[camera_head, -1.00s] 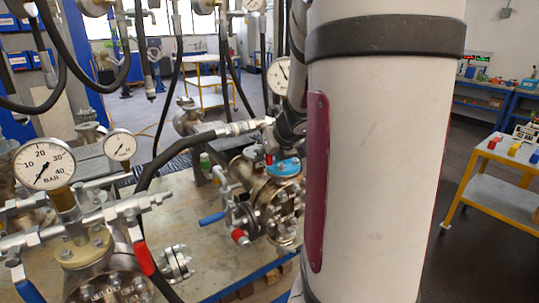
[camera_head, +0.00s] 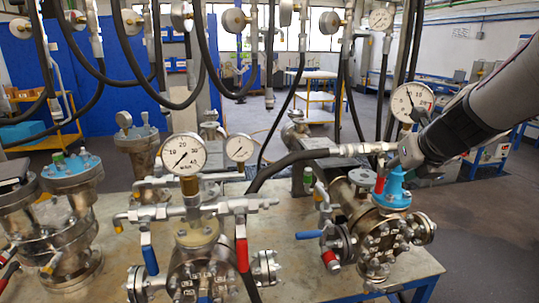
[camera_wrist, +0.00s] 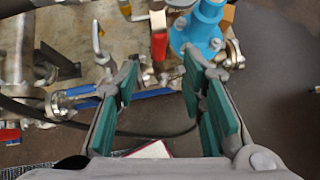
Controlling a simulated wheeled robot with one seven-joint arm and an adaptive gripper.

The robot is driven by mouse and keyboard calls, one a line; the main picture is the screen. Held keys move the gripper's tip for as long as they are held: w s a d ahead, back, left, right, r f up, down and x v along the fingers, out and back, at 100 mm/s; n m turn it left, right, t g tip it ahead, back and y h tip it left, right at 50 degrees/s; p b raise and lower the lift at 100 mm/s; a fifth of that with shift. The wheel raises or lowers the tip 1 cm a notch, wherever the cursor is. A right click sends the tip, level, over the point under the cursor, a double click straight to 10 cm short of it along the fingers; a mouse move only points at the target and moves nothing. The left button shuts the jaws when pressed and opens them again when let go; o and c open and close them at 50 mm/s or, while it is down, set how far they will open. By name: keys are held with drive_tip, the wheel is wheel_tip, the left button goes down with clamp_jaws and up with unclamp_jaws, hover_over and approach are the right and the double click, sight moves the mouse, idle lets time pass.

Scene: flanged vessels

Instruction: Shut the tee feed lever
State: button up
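A red-handled lever (camera_head: 380,183) hangs below the hose fitting and gauge on the right vessel, beside its blue cap (camera_head: 395,190). I cannot tell for sure that it is the tee feed lever. In the wrist view a red handle (camera_wrist: 159,42) shows just beyond the fingertips, left of the blue cap (camera_wrist: 200,30). My gripper (camera_wrist: 162,70) is open with green pads apart and nothing held. A blue lever (camera_wrist: 150,93) lies lower, seen across the gap. In the head view my gripper (camera_head: 407,155) is close to the fitting and partly hidden by its own bulk.
A black hose (camera_head: 280,168) runs to the right fitting. Left of it stands a gauge manifold (camera_head: 195,210) with a blue and a red lever (camera_head: 242,250). More hoses and gauges hang above. The floor right of the bench (camera_head: 480,240) is clear.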

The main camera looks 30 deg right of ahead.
drive_tip(key=shift+v, duration=0.95)
